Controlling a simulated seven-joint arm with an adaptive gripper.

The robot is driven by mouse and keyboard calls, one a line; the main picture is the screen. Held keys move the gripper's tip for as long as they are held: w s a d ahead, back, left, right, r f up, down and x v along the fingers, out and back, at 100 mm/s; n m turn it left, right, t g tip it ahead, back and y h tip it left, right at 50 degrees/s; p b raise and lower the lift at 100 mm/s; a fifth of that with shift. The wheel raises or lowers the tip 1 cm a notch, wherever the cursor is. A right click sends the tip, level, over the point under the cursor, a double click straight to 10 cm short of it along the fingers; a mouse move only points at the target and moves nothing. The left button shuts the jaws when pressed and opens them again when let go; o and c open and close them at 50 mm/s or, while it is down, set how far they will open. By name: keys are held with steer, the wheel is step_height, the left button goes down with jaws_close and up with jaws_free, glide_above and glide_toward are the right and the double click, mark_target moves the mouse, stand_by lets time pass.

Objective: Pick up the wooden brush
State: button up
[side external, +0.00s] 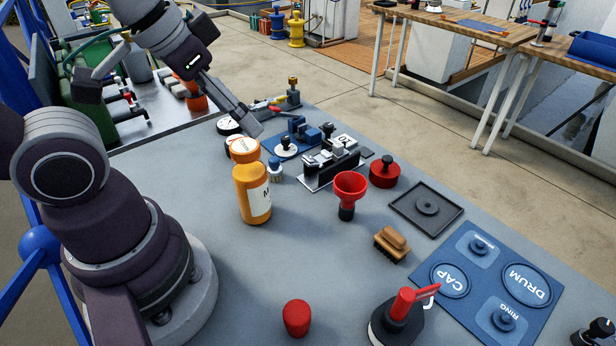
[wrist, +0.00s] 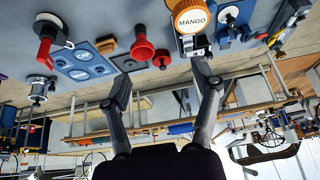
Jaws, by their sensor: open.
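The wooden brush (side external: 392,244) lies on the grey table, right of centre in the side view, between the red funnel and the blue board. In the wrist view the brush (wrist: 106,44) is small, at the upper left. My gripper (side external: 249,128) is raised over the table's back left part, behind the orange bottle and well away from the brush. In the wrist view my gripper (wrist: 162,80) has its two fingers spread with nothing between them.
An orange bottle (side external: 252,195) stands near my gripper. A red funnel (side external: 350,188), a red round part (side external: 384,172), a dark square tray (side external: 426,208) and a blue board (side external: 440,312) surround the brush. A red cap (side external: 297,318) and a red-handled winch (side external: 398,318) stand in front.

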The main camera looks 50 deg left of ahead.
steer(key=n+g+h, duration=0.1)
steer(key=n+g, duration=0.5)
steer(key=n, duration=1.2)
glide_above(394, 233)
steer(key=f, duration=1)
steer(key=shift+s+a+f, duration=0.1)
steer(key=shift+s+a, duration=0.15)
steer(key=shift+s, duration=0.1)
steer(key=f, duration=1)
steer(key=shift+w+d+f, duration=0.35)
jaws_close()
